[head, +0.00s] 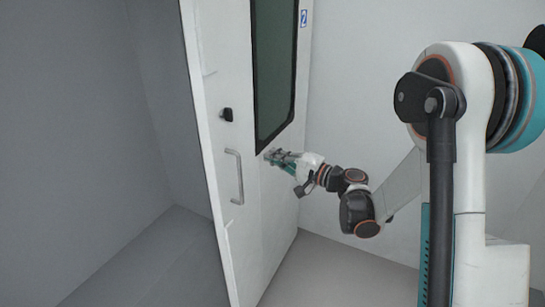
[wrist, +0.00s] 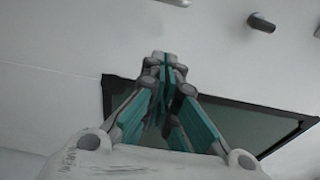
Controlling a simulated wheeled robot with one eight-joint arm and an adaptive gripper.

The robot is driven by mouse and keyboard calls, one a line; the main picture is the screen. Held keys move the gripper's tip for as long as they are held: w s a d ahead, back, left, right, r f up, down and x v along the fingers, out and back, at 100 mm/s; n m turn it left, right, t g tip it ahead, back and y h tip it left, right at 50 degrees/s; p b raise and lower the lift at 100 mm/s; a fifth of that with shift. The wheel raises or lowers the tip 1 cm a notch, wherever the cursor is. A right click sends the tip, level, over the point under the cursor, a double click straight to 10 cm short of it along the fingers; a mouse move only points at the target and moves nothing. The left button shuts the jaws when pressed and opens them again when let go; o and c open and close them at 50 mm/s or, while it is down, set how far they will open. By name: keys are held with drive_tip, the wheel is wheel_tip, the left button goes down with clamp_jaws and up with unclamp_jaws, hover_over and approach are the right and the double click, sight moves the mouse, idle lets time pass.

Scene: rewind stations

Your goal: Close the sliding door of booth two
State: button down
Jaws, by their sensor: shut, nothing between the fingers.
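The white sliding door (head: 222,75) stands upright in the middle of the head view. It has a dark window, a silver bar handle (head: 236,176) and a black knob (head: 226,114). A blue label with a 2 (head: 303,18) is at its upper right. My gripper (head: 271,155) is shut and empty, its fingertips at the door face just below the window, right of the handle. Whether they touch it I cannot tell. In the wrist view, my gripper (wrist: 165,58) points at the white door face, with the dark window (wrist: 245,125) behind it and the knob (wrist: 261,22) above right.
A grey recess with bare walls (head: 90,110) and floor (head: 150,265) opens to the left of the door's edge. A plain light wall (head: 350,90) is to the right. My arm fills the right of the head view. The visible floor is clear.

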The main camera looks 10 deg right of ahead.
approach(240, 144)
drive_tip(key=x, duration=0.3)
drive_tip(key=shift+w+a+b, duration=0.35)
drive_tip(key=shift+a+b, duration=0.1)
drive_tip(key=shift+b, duration=0.1)
drive_tip(key=s, duration=0.1)
drive_tip(key=s+a, duration=0.1)
drive_tip(key=s, duration=0.1)
drive_tip(key=shift+s+a+r, duration=0.1)
drive_tip(key=shift+a, duration=0.05)
drive_tip(key=shift+s+b, duration=0.15)
drive_tip(key=shift+b, duration=0.15)
